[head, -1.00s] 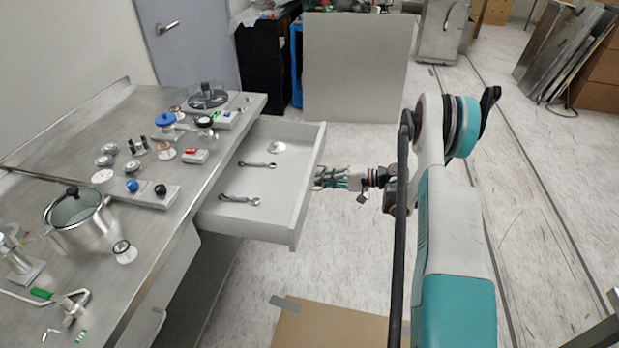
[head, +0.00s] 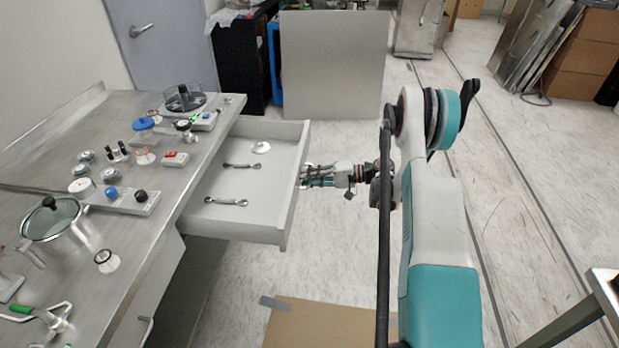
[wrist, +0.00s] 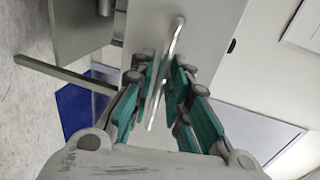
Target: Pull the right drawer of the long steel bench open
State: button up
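The right drawer (head: 222,222) of the long steel bench (head: 128,220) stands far out, its inside open to view in the head view. Two wrenches (head: 228,201) and a small white round item (head: 261,147) lie in it. My gripper (head: 303,178) is at the outer face of the drawer front, on its right side. In the wrist view, the slim metal handle (wrist: 178,28) runs between the teal finger pads of my gripper (wrist: 162,74), which are closed in around it. The handle is hidden in the head view.
The bench top carries a pot (head: 52,222), a food-processor-like bowl (head: 184,97) and several small parts. A grey panel (head: 334,65) stands behind the drawer. A cardboard sheet (head: 320,325) lies on the floor in front. A metal table corner (head: 604,285) is at the lower right.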

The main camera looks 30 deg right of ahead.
jog(key=v, duration=1.2)
